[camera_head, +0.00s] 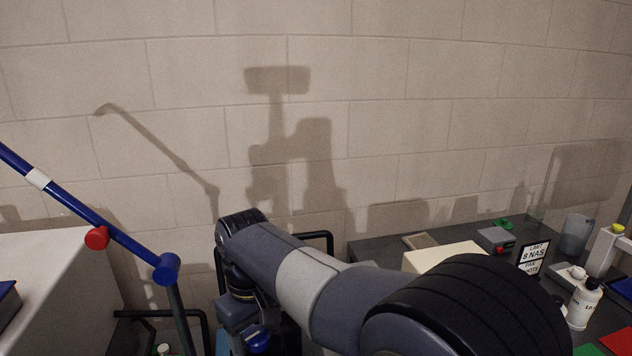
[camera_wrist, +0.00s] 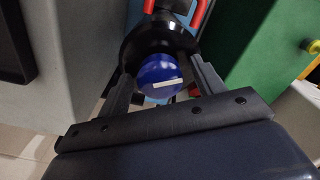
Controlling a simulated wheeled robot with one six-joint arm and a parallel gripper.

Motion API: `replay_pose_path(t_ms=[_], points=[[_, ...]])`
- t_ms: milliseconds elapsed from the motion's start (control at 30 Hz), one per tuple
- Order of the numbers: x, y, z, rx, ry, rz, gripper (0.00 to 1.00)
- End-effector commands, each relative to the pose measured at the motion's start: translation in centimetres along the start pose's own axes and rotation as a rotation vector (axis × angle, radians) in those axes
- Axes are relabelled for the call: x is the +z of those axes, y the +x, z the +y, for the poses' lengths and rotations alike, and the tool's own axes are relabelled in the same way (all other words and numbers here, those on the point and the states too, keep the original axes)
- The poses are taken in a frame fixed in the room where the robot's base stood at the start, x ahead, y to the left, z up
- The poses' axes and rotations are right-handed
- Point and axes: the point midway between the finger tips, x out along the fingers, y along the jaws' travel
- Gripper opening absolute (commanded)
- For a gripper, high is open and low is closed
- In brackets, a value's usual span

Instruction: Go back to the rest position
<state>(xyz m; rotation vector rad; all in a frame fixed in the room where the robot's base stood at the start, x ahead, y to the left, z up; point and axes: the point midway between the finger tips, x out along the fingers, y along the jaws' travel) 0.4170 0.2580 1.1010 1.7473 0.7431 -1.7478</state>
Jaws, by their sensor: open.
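My gripper (camera_wrist: 162,72) shows in the wrist view with its two dark fingers spread apart. A round blue cap (camera_wrist: 160,76) with a white stripe lies between the fingers in the picture, in front of a round black part (camera_wrist: 150,42). I see gaps beside the cap, and I cannot tell how deep the fingers reach around it. In the head view my arm bends over the middle and its wrist points down; the fingertips are not clear there.
A blue pipe with a red knob (camera_head: 97,237) slants beside a grey cabinet (camera_head: 60,270) at left. A dark bench (camera_head: 375,250) at right carries a sign (camera_head: 533,254), a white bottle (camera_head: 584,305) and a cream box (camera_head: 440,254). The wrist view shows a green block (camera_wrist: 250,45) at right.

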Motion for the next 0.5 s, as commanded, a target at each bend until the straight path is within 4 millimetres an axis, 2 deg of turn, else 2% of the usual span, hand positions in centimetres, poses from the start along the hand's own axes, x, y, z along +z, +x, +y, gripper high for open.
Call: replay_pose_path(t_ms=[200, 500], points=[[-0.02, 0.19, 0.01, 0.0, 0.163, 0.002, 0.64], [0.0, 0.03, 0.01, 0.0, 0.272, 0.001, 0.64]])
